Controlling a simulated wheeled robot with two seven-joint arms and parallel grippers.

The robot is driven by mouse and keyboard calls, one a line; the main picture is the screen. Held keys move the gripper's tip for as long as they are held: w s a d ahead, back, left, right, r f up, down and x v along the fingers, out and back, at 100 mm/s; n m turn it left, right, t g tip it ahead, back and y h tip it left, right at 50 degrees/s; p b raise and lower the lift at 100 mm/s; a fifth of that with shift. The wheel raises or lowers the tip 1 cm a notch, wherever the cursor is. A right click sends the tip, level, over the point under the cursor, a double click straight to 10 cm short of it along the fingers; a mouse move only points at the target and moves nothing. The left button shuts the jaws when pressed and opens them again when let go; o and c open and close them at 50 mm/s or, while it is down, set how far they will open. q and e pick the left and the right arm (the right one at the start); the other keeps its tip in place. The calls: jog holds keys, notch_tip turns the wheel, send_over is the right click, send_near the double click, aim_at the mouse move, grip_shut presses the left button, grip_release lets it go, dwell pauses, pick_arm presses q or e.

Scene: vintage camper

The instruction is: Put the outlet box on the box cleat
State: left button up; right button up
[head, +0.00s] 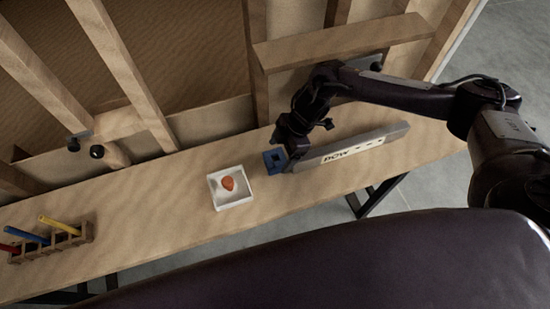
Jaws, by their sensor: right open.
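A small blue box (275,160), which looks like the outlet box, sits on the wooden bench top right at my right gripper. My right gripper (287,155) is open, pointing down over the blue box's right side. The gripper hides part of the box, and I cannot tell whether they touch. A wooden block with a small grey plate (83,134) and dark round knobs (97,151) is on the wall framing at the left; it may be the box cleat, but I cannot tell for sure. My left gripper is not in view.
A white tray (214,194) with an orange item (228,184) stands left of the blue box. A long grey bar marked "BOW" (350,148) lies right of it. A wooden rack (52,243) holds coloured tools at the far left. The bench (140,220) between is clear.

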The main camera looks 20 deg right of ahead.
aim_at(274, 160)
jog(key=x, duration=0.4)
jog(key=shift+w+a+p, duration=0.1)
jog(key=shift+w+p, duration=0.1)
jog(key=shift+p, duration=0.1)
jog(key=shift+s, duration=0.1)
jog(key=c, duration=1.1)
jog(key=shift+r, duration=0.1)
jog(key=shift+c, duration=0.9)
jog(key=shift+r, duration=0.1)
